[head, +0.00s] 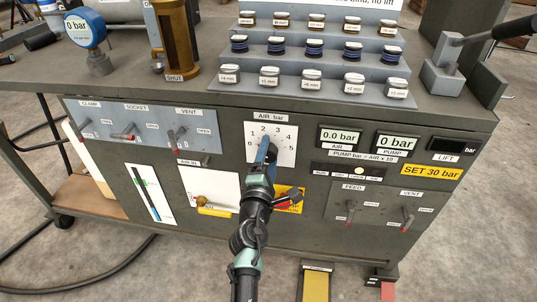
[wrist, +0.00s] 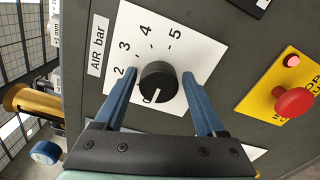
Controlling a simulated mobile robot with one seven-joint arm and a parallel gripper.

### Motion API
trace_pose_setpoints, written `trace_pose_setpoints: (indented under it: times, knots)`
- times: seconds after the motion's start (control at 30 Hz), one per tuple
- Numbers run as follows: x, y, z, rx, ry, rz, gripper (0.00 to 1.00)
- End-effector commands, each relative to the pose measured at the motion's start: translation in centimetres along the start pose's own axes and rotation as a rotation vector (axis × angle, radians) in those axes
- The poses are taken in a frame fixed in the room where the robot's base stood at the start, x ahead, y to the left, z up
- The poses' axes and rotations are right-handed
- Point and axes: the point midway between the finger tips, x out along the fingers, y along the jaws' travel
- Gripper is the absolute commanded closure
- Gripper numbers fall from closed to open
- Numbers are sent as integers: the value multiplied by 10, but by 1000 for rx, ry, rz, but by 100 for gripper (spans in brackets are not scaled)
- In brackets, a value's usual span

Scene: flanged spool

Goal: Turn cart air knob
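The AIR knob (wrist: 157,80) is black and round, on a white dial plate (head: 286,147) marked 0 to 5 on the cart's front panel. In the wrist view its white pointer line is at the 0 mark. My gripper (wrist: 158,74) is open, with one blue finger on each side of the knob and a small gap showing on both sides. In the head view my gripper (head: 266,151) is in front of the dial and hides the knob. The AIR display (head: 340,136) reads 0.0 bar, and the PUMP display (head: 397,142) reads 0 bar.
A red stop button (wrist: 294,102) on a yellow plate is right of the dial, close to my gripper. A brass valve (head: 202,201) sits lower left. Lever panels (head: 145,125) flank the dial. A yellow label (head: 432,172) reads SET 30 bar.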

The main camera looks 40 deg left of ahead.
Motion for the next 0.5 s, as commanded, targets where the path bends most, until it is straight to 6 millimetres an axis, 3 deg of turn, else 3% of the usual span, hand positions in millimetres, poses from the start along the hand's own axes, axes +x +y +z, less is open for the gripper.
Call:
trace_pose_setpoints:
  times: [0.37, 0.5]
  knots:
    - [-1, 1, 0, 3, 0, 1, 17]
    - [-12, 2, 0, 3, 0, 0, 17]
